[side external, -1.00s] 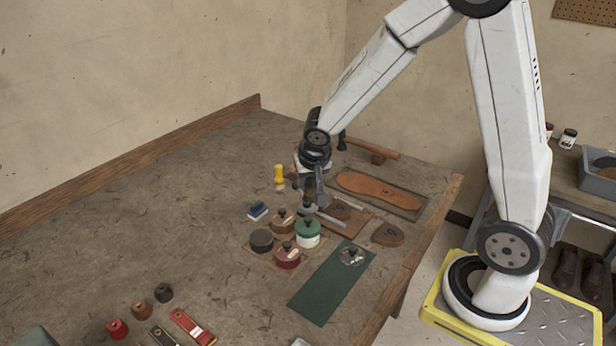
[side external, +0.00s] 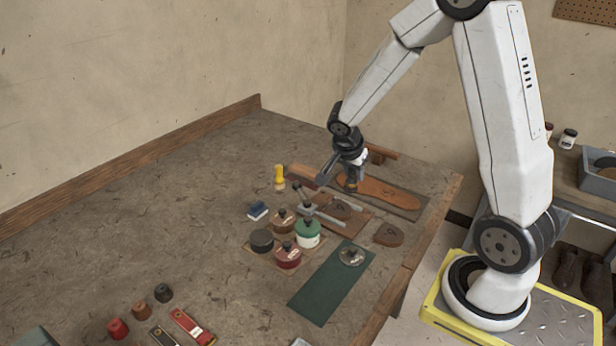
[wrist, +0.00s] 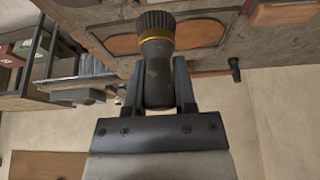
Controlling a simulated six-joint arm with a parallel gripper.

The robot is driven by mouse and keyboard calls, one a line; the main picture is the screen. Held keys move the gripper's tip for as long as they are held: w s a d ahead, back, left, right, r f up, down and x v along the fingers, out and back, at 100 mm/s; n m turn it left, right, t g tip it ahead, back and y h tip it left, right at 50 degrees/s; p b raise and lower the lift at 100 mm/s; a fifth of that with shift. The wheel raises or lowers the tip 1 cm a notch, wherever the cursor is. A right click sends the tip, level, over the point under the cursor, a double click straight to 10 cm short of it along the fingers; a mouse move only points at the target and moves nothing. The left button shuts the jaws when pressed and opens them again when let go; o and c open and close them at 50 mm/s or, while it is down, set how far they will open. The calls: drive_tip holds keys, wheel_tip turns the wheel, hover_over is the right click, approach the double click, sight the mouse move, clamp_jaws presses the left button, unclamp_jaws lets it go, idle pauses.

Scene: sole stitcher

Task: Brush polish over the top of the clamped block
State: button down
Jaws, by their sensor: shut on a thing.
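My gripper (side external: 343,174) is shut on a dark-handled brush (side external: 351,184) with a gold band. In the wrist view the brush (wrist: 156,70) sits between the two fingers, its dark bristle end pointing away from the gripper. The clamped block (side external: 343,212) is brown, with a darker shape on its top, and lies beside the grey bars of the clamp (side external: 322,213). The brush is above and behind the block in the side view, apparently clear of it. The bristle tip is hard to make out there.
Several polish jars stand in front, including a green-lidded jar (side external: 307,234) and a red one (side external: 287,257). An orange sole (side external: 385,191) lies behind. A loose brown heel piece (side external: 388,235) is at right. A green mat (side external: 325,291) lies nearer; bare bench is at left.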

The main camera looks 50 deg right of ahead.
drive_tip(key=shift+f, duration=3.45)
drive_tip(key=shift+w+f, duration=0.55)
drive_tip(key=shift+w+d, duration=0.15)
drive_tip(key=shift+w, duration=2.85)
drive_tip(key=shift+s, duration=3.65)
drive_tip(key=shift+w+a, duration=0.15)
drive_tip(key=shift+a, duration=0.55)
drive_tip(key=shift+w+d, duration=0.2)
drive_tip(key=shift+w, duration=3.25)
drive_tip(key=shift+s+a, duration=0.15)
drive_tip(key=shift+s, duration=3.25)
drive_tip(key=shift+r, duration=4.05)
